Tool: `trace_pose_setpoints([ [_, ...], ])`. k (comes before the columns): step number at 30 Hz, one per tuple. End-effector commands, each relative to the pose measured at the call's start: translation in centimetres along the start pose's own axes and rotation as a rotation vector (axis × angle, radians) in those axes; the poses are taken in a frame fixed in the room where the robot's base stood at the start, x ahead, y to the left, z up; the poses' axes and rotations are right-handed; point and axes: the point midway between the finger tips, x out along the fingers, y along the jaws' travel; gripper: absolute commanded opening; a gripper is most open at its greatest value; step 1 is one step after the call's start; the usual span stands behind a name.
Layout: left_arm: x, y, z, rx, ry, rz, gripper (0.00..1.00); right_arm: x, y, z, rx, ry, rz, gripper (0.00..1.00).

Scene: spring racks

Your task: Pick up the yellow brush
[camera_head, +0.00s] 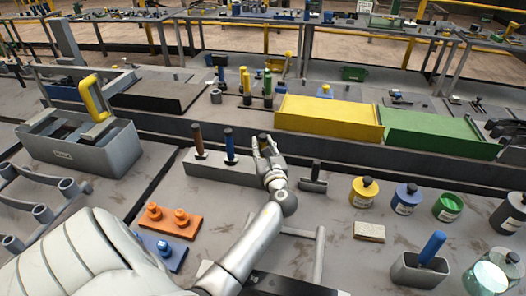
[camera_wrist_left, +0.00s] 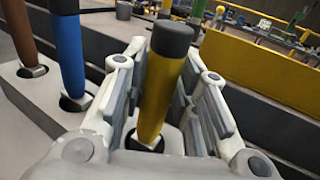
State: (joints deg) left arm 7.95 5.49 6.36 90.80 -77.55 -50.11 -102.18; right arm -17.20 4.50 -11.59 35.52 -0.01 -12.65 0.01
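The yellow brush (camera_wrist_left: 158,92) stands upright in a slot of a grey holder block, its yellow handle topped by a dark cap. In the head view only its upper part (camera_head: 263,139) shows; my gripper hides the rest. My left gripper (camera_wrist_left: 165,95) has its fingers on both sides of the handle, spread, with gaps visible beside it. It also shows in the head view (camera_head: 268,148), over the right end of the holder block (camera_head: 212,172). The brush's lower end is hidden in the block. My right gripper is not in view.
A brown-handled tool (camera_head: 198,141) and a blue-handled tool (camera_head: 229,146) stand left of the yellow brush in the same block. Yellow (camera_head: 330,117) and green (camera_head: 440,134) boxes lie behind. A dark-headed tool (camera_head: 313,178) and lidded jars (camera_head: 363,191) are to the right.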

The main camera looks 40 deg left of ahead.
Motion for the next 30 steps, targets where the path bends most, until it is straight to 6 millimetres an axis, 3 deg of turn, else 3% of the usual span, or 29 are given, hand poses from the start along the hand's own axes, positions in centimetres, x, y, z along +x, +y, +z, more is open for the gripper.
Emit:
trace_pose_setpoints([
  [1, 0.0, 0.0, 0.0, 0.0, 0.0, 0.0, 0.17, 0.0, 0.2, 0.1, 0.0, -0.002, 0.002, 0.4],
  [5, 0.0, 0.0, 0.0, 0.0, 0.0, 0.0, 0.0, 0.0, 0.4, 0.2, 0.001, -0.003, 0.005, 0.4],
  [14, 0.0, 0.0, 0.4, -0.001, -0.001, 0.0, 0.0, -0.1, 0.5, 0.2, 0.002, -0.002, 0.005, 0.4],
  [17, 0.0, 0.0, 1.7, -0.004, -0.002, 0.001, 0.0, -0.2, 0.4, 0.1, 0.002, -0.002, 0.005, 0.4],
  [24, 0.0, 0.0, 6.6, -0.006, -0.004, 0.001, 0.0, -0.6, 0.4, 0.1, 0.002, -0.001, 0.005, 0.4],
  [30, 0.0, 0.0, 9.4, -0.003, -0.002, 0.001, 0.0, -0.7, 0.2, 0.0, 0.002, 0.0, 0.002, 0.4],
])
